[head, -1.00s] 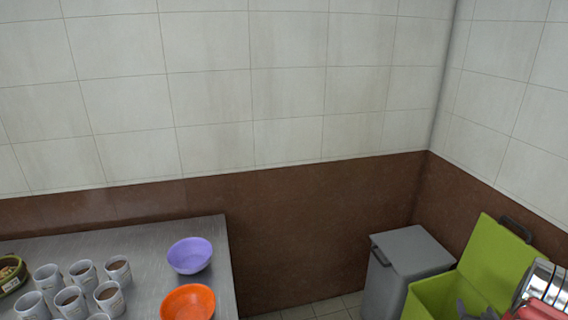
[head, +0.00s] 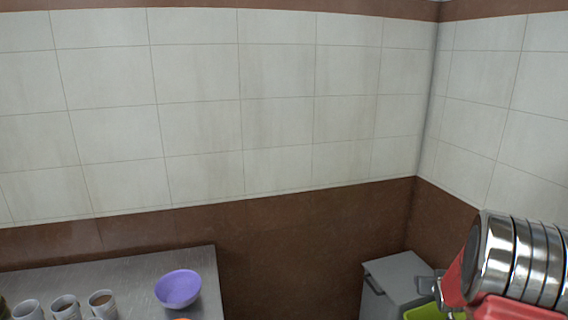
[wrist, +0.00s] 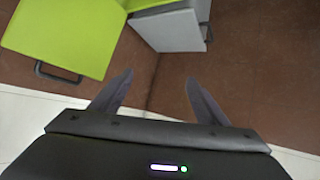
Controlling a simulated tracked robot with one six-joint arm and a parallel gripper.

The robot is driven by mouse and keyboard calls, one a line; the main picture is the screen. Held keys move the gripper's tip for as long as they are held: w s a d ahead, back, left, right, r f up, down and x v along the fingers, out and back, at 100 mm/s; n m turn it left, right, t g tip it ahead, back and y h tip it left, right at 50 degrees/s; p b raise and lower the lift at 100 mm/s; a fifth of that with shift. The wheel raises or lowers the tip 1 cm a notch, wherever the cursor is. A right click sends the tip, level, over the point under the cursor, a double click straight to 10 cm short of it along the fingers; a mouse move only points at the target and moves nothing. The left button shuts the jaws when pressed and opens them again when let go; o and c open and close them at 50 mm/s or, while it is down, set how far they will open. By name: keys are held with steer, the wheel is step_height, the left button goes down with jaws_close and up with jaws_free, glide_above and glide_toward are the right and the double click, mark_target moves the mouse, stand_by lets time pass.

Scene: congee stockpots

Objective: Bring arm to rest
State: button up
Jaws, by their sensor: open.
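My gripper (wrist: 160,76) shows in the wrist view with its two dark fingers spread apart and nothing between them. Below the fingers are the brown wall and, at the upper left, the lime green bin (wrist: 65,35) with its dark handle. A grey bin (wrist: 168,30) is beyond the fingertips. In the head view my red and silver arm fills the lower right and hides most of the green bin (head: 425,312). Whether the fingers show there is hard to tell.
In the head view a steel table (head: 135,272) at lower left holds a purple bowl (head: 178,288) and several white cups (head: 102,304). The grey bin (head: 398,275) stands by the brown lower wall (head: 290,240). The space between table and bin is clear.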

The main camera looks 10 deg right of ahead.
steer(key=s+a+r+n+g+y, duration=0.1)
steer(key=s+a+r, duration=0.1)
steer(key=a+r, duration=0.5)
steer(key=s+a+r+y, duration=0.1)
steer(key=s+a+r, duration=0.2)
steer(key=a, duration=0.7)
steer(key=s+a+r+n+g+y, duration=0.1)
steer(key=s+a+r, duration=0.1)
steer(key=a+r, duration=0.55)
steer(key=s+a+n+g+y, duration=0.1)
steer(key=s+a+n+y, duration=0.1)
steer(key=s+a, duration=1.8)
steer(key=shift+s+n+g+y, duration=0.35)
steer(key=shift+n+g+y, duration=0.05)
steer(key=shift+y, duration=0.1)
